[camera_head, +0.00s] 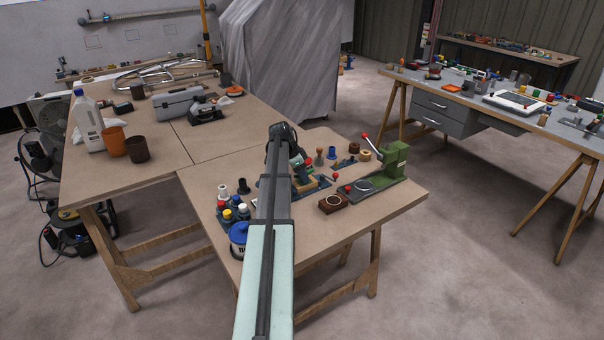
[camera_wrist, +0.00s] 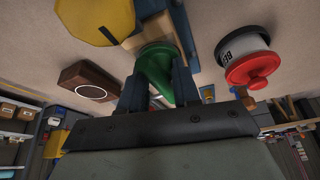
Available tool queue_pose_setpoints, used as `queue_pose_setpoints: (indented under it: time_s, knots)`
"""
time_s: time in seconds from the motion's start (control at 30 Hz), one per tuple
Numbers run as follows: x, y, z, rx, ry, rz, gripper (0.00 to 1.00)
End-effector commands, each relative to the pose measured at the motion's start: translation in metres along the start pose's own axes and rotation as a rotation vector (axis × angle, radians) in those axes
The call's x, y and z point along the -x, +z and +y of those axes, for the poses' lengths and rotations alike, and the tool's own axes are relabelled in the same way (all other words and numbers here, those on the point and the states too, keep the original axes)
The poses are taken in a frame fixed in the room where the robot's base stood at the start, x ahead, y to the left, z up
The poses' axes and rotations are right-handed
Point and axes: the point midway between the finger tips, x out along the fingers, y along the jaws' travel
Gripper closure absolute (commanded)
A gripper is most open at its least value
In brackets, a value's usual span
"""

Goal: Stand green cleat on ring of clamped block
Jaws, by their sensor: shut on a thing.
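In the wrist view my gripper (camera_wrist: 160,76) is shut on the green cleat (camera_wrist: 157,66), which sits between the two fingers. The cleat's far end overlaps a pale wooden block (camera_wrist: 152,26) between grey-blue parts that look like a clamp. I cannot tell whether cleat and block touch, and no ring shows on that block.
A green press (camera_head: 393,160) with a red-knobbed lever stands right of the clamp. A blue-white can (camera_head: 238,238) and several small pots (camera_head: 228,213) stand left of my arm. A red-lidded container (camera_wrist: 250,62) is close right in the wrist view. The table's front right is bare.

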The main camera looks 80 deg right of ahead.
Motion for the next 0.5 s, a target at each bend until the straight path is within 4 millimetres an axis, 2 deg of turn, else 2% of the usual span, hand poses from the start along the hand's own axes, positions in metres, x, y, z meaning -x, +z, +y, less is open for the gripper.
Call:
queue_pose_setpoints:
  time_s: [0.07, 0.1, 0.2, 0.5]
  knots:
    - [-0.0013, 0.0005, 0.0000, 0.000, 0.000, 0.000, 1.00]
    - [-0.0013, 0.0005, 0.0000, 0.000, 0.000, 0.000, 0.67]
    - [-0.0011, 0.0004, -0.0001, 0.000, 0.000, 0.000, 0.58]
    - [0.0012, 0.0004, -0.0002, 0.000, -0.001, 0.000, 0.58]
